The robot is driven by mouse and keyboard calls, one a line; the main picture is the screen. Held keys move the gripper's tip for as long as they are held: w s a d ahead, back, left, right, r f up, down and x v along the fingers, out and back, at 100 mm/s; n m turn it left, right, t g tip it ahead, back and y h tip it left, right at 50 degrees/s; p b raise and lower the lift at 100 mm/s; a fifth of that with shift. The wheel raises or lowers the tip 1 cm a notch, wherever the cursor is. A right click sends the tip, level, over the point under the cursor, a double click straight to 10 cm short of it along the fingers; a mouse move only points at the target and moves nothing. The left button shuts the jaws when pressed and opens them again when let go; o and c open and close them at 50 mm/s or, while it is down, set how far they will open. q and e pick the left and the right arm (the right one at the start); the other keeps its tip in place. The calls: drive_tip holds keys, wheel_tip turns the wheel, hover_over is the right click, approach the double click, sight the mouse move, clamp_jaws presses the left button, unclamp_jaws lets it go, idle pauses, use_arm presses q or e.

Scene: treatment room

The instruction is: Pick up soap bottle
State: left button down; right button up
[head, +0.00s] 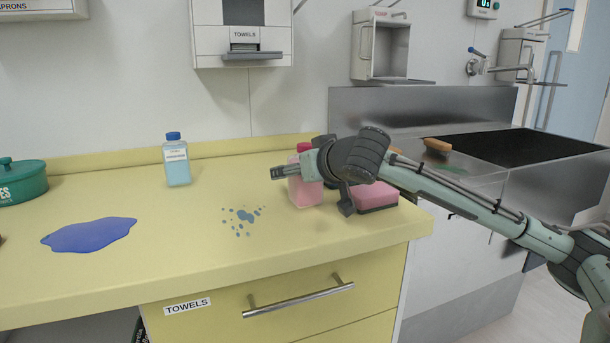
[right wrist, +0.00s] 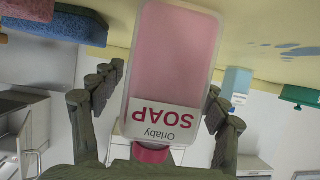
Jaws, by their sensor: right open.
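The soap bottle (head: 304,193) is pink with a red cap and stands upright on the yellow counter, partly hidden behind my right gripper (head: 316,183) in the head view. In the right wrist view the soap bottle (right wrist: 175,55) appears upside down, with its white label reading "Orlaby SOAP". My right gripper (right wrist: 165,90) is open, with one finger on each side of the bottle. Gaps show between the fingers and the bottle in that view. My left gripper is not in view.
A pink sponge (head: 372,196) lies just right of the bottle. A blue-capped bottle (head: 177,163) stands further left. Blue drops (head: 243,219) and a blue puddle (head: 90,235) mark the yellow counter (head: 200,258). A green tub (head: 22,181) sits at the far left.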

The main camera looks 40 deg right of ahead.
drive_tip(key=shift+w+f, duration=0.15)
drive_tip(key=shift+w, duration=0.2)
drive_tip(key=shift+c, duration=0.5)
drive_tip(key=c, duration=1.6)
